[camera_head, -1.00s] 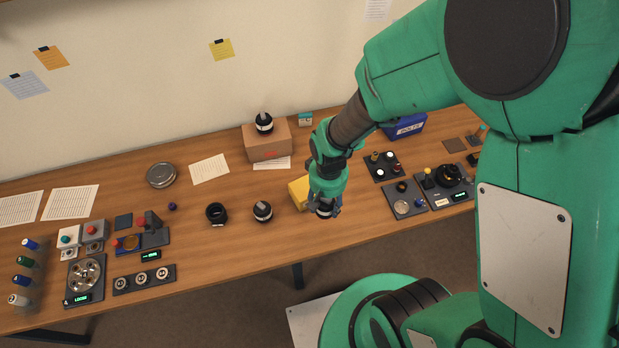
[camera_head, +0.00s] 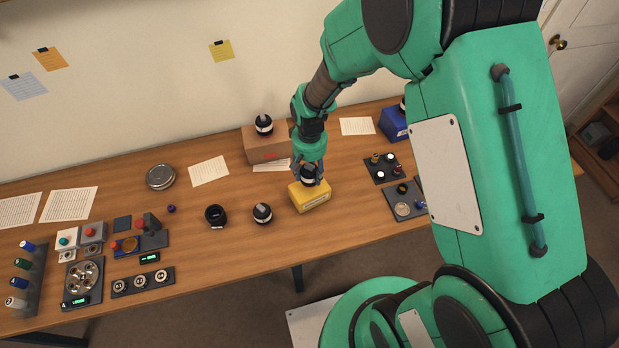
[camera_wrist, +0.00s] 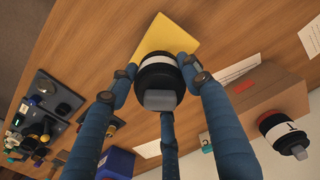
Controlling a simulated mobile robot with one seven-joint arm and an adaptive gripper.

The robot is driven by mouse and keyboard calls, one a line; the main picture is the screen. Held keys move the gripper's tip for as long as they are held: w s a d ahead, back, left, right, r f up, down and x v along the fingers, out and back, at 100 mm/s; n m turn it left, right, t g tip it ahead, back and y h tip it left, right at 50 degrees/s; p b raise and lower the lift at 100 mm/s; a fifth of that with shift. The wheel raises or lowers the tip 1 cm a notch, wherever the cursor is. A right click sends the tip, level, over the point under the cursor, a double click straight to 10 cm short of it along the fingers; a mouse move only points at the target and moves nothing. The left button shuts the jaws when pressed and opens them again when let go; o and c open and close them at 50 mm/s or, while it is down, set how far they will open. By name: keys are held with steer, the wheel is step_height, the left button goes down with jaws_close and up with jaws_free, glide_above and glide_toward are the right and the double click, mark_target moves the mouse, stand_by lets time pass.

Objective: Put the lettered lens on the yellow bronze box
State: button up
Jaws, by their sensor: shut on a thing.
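My gripper (camera_head: 309,174) is shut on a black lens with a white band (camera_head: 308,178). The lens is right over the yellow box (camera_head: 316,200), which stands near the front of the table with a label on its front. I cannot tell whether the lens touches the box top. In the wrist view, blue fingers (camera_wrist: 163,80) surround the held lens (camera_wrist: 158,76), with the yellow box (camera_wrist: 172,32) beyond it. No letter can be read on the held lens. Another black lens (camera_head: 264,124) sits on the cardboard box; its band shows a dark letter in the wrist view (camera_wrist: 284,130).
The cardboard box (camera_head: 266,150) stands behind and left of the yellow box. A similar lens (camera_head: 262,213) and a black ring (camera_head: 215,215) lie to the left. Dark trays with small parts (camera_head: 383,168) and a blue bin (camera_head: 395,124) are on the right.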

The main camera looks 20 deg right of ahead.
mark_target(310, 180)
stand_by(0.3)
steer(key=shift+f, duration=1.7)
steer(key=shift+s+f+b, duration=0.1)
steer(key=shift+f+b, duration=0.4)
steer(key=shift+f, duration=0.25)
jaws_close()
steer(key=o, duration=1.6)
jaws_free()
steer(key=shift+o, duration=0.5)
steer(key=shift+r, duration=0.1)
steer(key=shift+r, duration=0.1)
